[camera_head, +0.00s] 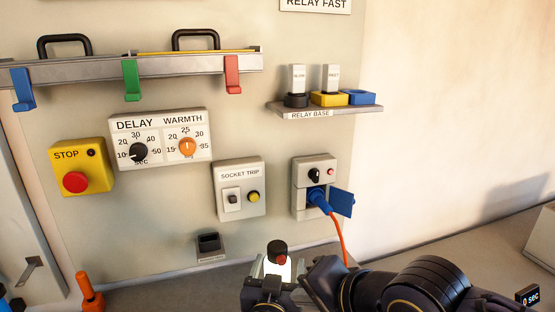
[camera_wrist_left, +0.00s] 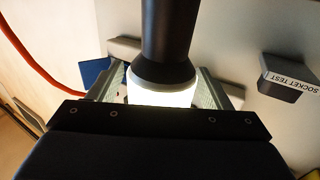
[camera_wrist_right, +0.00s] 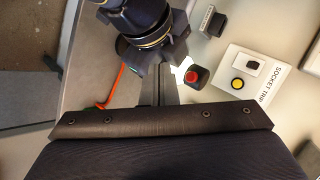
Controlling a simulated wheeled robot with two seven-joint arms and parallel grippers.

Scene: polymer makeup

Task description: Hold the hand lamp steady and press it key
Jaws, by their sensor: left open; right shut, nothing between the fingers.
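The hand lamp (camera_head: 279,258) stands upright at the bottom centre of the head view, with a dark cap, a red key (camera_head: 280,246) and a glowing white part. My left gripper (camera_head: 272,275) is around it. In the left wrist view the fingers stand wide apart beside the lamp's glowing part (camera_wrist_left: 163,96); firm contact cannot be told. My right gripper (camera_head: 308,272) is shut and empty, just right of the lamp. In the right wrist view its closed fingertips (camera_wrist_right: 166,78) are close beside the red key (camera_wrist_right: 191,77), seemingly apart from it.
A blue plug (camera_head: 319,200) with an orange cable (camera_head: 341,240) hangs from a wall socket behind my right gripper. The socket trip panel (camera_head: 239,188) and socket test block (camera_head: 209,244) are to the left. Higher are a relay shelf (camera_head: 350,107) and a hook rail (camera_head: 190,66).

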